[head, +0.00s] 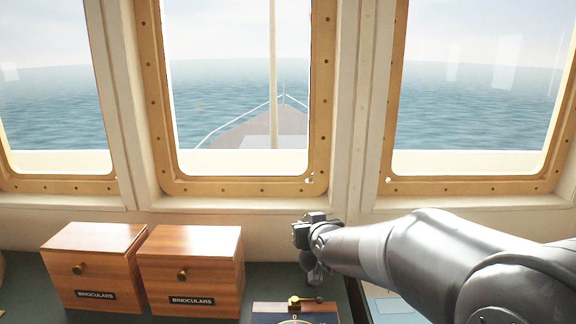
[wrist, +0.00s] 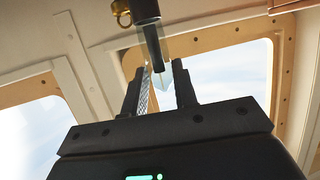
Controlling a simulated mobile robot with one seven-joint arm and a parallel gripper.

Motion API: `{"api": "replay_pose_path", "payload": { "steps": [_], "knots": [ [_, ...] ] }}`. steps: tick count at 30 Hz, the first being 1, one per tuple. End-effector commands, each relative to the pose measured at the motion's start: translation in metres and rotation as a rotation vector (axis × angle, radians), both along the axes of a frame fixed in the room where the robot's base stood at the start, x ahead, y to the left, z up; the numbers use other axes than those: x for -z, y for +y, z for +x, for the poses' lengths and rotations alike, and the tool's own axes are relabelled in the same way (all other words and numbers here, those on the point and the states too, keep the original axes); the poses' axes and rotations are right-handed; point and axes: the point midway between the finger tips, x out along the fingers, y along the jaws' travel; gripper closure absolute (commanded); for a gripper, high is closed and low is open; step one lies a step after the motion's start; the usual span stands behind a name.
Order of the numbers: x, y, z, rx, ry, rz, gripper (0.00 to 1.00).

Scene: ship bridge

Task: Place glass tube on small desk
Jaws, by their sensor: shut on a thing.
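My gripper (head: 308,233) is at the end of my arm, raised above the counter, in front of the window wall. In the wrist view its two dark fingers (wrist: 161,78) point up the picture, with a narrow gap between them. A pale, see-through piece, which looks like the glass tube (wrist: 164,76), shows in that gap, and the gripper is shut on it. A dark cylinder with a thin stem (wrist: 147,12) shows just beyond the fingertips. I cannot tell whether it belongs to the tube. The head view does not show the tube clearly. I cannot make out which surface is the small desk.
Two wooden binoculars boxes (head: 92,262) (head: 190,268) stand on the dark green counter (head: 262,280) at lower left. An instrument with a brass knob (head: 294,301) sits below my gripper. A pale sheet (head: 392,306) lies right of it, partly behind my arm. Framed windows (head: 240,80) line the wall.

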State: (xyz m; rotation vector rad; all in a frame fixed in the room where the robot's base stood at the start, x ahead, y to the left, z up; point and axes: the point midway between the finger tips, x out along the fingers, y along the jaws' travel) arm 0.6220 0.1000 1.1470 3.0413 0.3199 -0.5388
Motion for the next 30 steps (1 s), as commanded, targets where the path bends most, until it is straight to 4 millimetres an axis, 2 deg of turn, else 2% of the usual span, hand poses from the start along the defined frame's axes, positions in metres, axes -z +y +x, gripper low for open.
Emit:
{"api": "replay_pose_path", "payload": {
  "steps": [1, 3, 6, 9, 13, 17, 22, 24, 30],
  "knots": [
    [0.002, -0.018, -0.013, 0.035, -0.002, 0.0, 1.0],
    [0.019, -0.047, -0.016, 0.089, 0.003, 0.0, 1.0],
    [0.033, -0.075, -0.024, 0.148, 0.002, 0.001, 1.0],
    [0.041, -0.092, -0.03, 0.189, 0.001, 0.0, 1.0],
    [0.044, -0.1, -0.033, 0.209, -0.002, 0.001, 1.0],
    [0.032, -0.101, -0.033, 0.211, -0.005, 0.001, 1.0],
    [-0.013, -0.103, -0.033, 0.212, -0.008, 0.0, 1.0],
    [-0.014, -0.119, -0.027, 0.225, -0.002, -0.002, 1.0],
    [-0.028, -0.147, -0.016, 0.237, -0.003, -0.003, 1.0]
  ]
}}
